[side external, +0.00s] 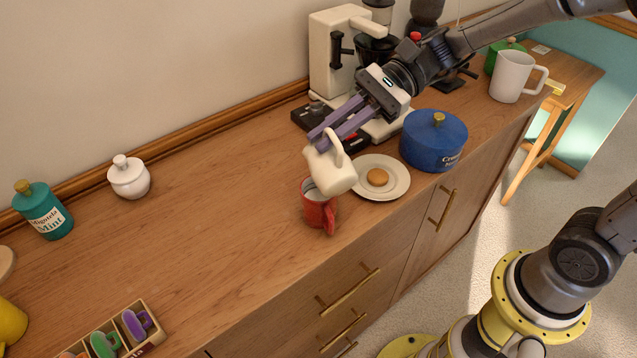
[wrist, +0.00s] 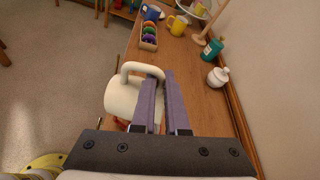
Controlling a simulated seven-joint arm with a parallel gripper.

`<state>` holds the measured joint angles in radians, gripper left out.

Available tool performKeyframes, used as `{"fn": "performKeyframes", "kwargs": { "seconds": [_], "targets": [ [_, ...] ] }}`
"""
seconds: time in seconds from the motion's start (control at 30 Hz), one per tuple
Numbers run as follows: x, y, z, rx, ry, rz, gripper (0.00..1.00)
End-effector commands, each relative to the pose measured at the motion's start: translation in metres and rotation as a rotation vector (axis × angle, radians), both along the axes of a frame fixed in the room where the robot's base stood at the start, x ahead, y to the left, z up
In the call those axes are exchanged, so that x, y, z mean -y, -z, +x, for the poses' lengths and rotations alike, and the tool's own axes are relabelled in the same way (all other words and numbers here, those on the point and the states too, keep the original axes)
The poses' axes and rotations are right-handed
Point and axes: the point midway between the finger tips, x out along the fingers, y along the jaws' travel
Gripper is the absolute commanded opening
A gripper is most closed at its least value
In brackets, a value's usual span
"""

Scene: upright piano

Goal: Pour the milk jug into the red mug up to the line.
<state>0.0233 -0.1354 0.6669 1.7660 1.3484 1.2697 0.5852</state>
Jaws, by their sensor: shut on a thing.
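My gripper (side external: 325,141) is shut on the cream milk jug (side external: 331,172) and holds it above the wooden counter, tilted over the red mug. The gripper fingers (wrist: 160,99) and the jug (wrist: 120,98) also show in the wrist view, with the jug's handle looping up beside the fingers. The red mug (side external: 318,212) stands upright on the counter near its front edge, its handle toward the front. The jug hides part of the mug's opening. I cannot make out a line or the milk level in the mug. In the wrist view the mug is almost wholly hidden.
A plate (side external: 393,188) with a biscuit (side external: 377,177) sits close right of the mug. A blue canister (side external: 434,140) and a coffee machine (side external: 333,60) stand behind. A white pitcher (side external: 515,77) is far right. The counter left of the mug is clear up to a white sugar pot (side external: 129,178).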

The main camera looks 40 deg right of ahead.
Motion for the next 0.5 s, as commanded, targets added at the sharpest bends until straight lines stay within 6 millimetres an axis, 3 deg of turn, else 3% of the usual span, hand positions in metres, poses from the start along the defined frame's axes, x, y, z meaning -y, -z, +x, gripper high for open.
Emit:
{"fn": "performKeyframes", "kwargs": {
  "seconds": [0.5],
  "targets": [
    [0.0003, -0.0011, 0.0017, -0.029, 0.0, 0.006, 0.0]
  ]
}}
